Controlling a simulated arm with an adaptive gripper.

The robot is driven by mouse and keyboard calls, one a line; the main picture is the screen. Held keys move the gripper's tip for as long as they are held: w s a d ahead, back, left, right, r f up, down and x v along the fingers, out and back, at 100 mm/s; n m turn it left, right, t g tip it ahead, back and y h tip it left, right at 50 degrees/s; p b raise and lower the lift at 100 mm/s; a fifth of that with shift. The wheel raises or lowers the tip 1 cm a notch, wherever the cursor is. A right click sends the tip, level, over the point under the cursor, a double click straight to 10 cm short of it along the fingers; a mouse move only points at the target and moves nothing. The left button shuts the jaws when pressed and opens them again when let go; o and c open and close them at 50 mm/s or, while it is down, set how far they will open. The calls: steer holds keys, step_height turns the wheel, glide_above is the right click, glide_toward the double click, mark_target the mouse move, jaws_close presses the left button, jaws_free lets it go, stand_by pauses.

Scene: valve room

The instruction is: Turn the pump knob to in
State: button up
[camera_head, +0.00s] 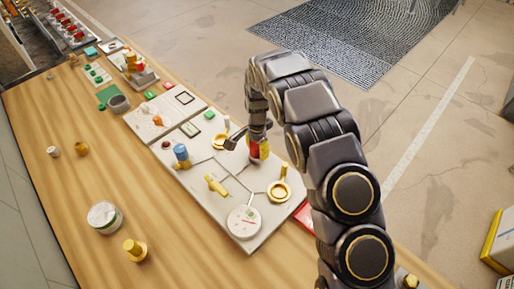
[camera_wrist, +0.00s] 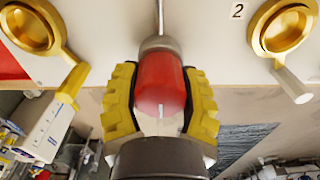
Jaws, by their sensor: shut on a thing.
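The red knob (camera_wrist: 160,82) stands out from the white panel on a grey metal collar. A short pale mark shows on its near end, pointing straight down the picture. My gripper (camera_wrist: 160,100) has its yellow ridged pads shut on both sides of the red knob. In the head view my gripper (camera_head: 258,149) is at the right edge of the white panel (camera_head: 205,176), and the knob is mostly hidden by it. I cannot read any "in" label near the knob.
Yellow round valves with levers flank the knob, one at left (camera_wrist: 28,30) and one at right (camera_wrist: 284,28) beside a "2" label. The panel also carries a blue knob (camera_head: 181,153), a yellow handle (camera_head: 215,186) and a dial gauge (camera_head: 244,221). The wooden table (camera_head: 75,185) is partly bare at left.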

mark_target(257, 143)
steer(key=shift+r+m, duration=0.1)
steer(key=shift+m, duration=1.4)
steer(key=o, duration=1.1)
step_height(257, 143, up, 12)
steer(key=shift+s+d, duration=0.1)
